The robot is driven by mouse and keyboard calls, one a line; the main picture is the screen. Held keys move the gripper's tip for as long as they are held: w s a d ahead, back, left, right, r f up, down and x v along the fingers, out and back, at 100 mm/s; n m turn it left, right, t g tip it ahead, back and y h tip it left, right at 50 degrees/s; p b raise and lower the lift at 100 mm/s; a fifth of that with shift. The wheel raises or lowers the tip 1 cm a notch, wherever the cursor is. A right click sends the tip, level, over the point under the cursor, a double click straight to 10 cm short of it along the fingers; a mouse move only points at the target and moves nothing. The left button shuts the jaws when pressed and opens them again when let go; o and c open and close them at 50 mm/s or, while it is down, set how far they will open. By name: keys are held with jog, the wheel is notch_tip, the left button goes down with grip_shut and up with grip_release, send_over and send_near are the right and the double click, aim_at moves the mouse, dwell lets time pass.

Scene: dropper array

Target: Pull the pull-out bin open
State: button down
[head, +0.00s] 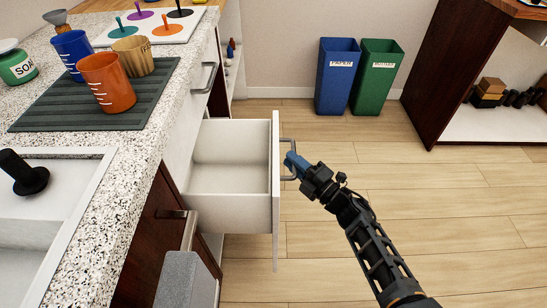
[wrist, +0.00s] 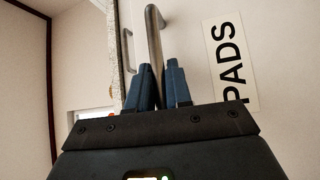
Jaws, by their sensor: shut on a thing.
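The pull-out bin (head: 230,207) is a white drawer-like box with a tall white front panel (head: 276,225), standing out from the counter's side in the head view. Its inside looks empty. A grey bar handle (head: 287,141) is on the front. My gripper (head: 291,165) is at this handle, with its blue fingers on the bar. In the wrist view, the handle (wrist: 154,45) runs down between the two fingers (wrist: 160,85), which are shut on it. A label reading PADS (wrist: 232,62) is on the front panel beside the handle. The lower part of the handle is hidden by my gripper.
A speckled counter (head: 140,150) runs along the left, bearing cups on a dark mat (head: 40,118). Another handle (head: 205,78) is beyond the bin. Blue (head: 337,75) and green (head: 376,78) waste bins stand at the wall. The wooden floor at right is clear.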

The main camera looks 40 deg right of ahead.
jog(key=shift+s+d+f, duration=0.1)
jog(key=shift+s+d, duration=0.4)
jog(key=shift+d, duration=0.1)
jog(key=c, duration=1.2)
grip_release()
jog(key=shift+o, duration=0.2)
jog(key=s+d+f, duration=0.1)
jog(key=s, duration=0.6)
jog(key=shift+s, duration=0.3)
